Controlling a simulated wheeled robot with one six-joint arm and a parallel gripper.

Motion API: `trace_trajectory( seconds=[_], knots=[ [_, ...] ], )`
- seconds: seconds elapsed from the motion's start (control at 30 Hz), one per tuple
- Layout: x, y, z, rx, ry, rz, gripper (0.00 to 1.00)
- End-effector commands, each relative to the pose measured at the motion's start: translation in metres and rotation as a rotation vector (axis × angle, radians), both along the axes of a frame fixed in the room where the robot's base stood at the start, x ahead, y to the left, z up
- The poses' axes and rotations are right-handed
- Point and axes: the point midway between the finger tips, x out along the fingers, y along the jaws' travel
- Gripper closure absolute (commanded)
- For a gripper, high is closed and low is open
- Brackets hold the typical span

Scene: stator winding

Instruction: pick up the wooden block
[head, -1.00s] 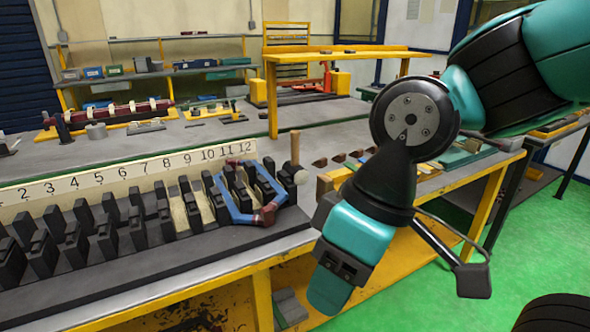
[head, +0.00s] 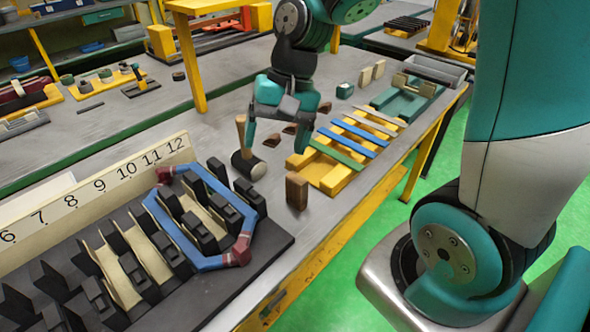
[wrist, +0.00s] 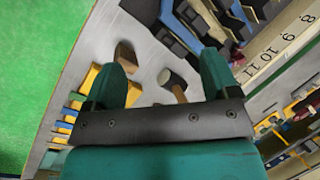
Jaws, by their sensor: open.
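The wooden block (head: 297,191) is brown and stands upright on the grey table near its front edge, right of the stator's end. It also shows in the wrist view (wrist: 124,54), just past the left fingertip. My gripper (head: 277,146) points down, open and empty, above the table and beyond the block in the head view. In the wrist view my gripper's two teal fingers (wrist: 162,72) are spread wide. The block is not between them, and no contact shows.
A mallet (head: 245,163) lies left of the block. The black slotted stator (head: 185,292) with a blue coil (head: 190,255) is at the left. A yellow rack with coloured strips (head: 335,170) is at the right. Small brown pieces (head: 272,140) lie behind the block.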

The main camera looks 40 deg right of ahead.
Motion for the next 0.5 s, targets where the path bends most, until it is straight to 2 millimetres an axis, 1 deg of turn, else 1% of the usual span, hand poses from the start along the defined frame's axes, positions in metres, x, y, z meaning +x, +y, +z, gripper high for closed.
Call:
trace_trajectory(
  seconds=[0.03,0.1,0.2,0.23,0.3,0.37,0.43,0.5],
  knots=[
    [0.017,-0.026,0.011,-0.002,0.077,-0.173,0.19],
    [0.032,-0.057,0.004,-0.006,0.165,-0.390,0.19],
    [0.044,-0.094,-0.007,-0.008,0.266,-0.632,0.19],
    [0.046,-0.102,-0.011,-0.008,0.290,-0.687,0.19],
    [0.048,-0.117,-0.017,-0.007,0.330,-0.785,0.19],
    [0.049,-0.124,-0.023,-0.007,0.352,-0.837,0.19],
    [0.048,-0.126,-0.032,-0.008,0.366,-0.865,0.19],
    [0.047,-0.122,-0.044,-0.008,0.372,-0.870,0.19]
  ],
)
